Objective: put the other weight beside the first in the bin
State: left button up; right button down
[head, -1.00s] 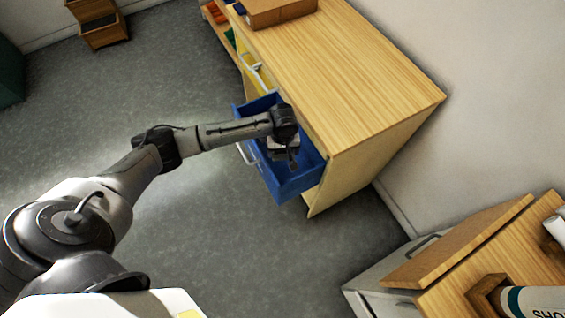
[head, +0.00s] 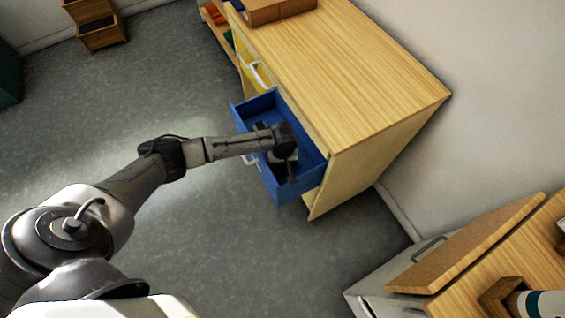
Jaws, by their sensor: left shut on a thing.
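The blue bin (head: 297,189) is pulled out like a drawer from the wooden cabinet, with its open top facing up. My left gripper (head: 291,175) points down into the bin, near its front right part. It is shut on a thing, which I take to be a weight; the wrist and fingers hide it. A small dark shape (head: 262,126) shows inside the bin behind my wrist; I cannot tell whether it is the first weight. My right gripper is not in view.
The wooden cabinet (head: 345,75) has a brown box (head: 280,10) on its top and a yellow drawer (head: 251,62) beside the bin. At lower right is a grey cabinet (head: 385,280) with a wooden top and a tilted board (head: 470,245).

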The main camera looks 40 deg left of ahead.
pick_arm(q)
jog(key=shift+w+a, duration=0.1)
dwell(0.3)
jog(key=shift+f, duration=0.2)
jog(key=o, duration=1)
jog(key=shift+f, duration=0.15)
jog(key=shift+a+f, duration=0.1)
jog(key=shift+r, duration=0.2)
notch_tip(320, 180, up, 11)
jog(key=p, duration=0.4)
jog(key=shift+r, duration=0.2)
jog(key=shift+r+p, duration=0.35)
jog(key=shift+r, duration=0.35)
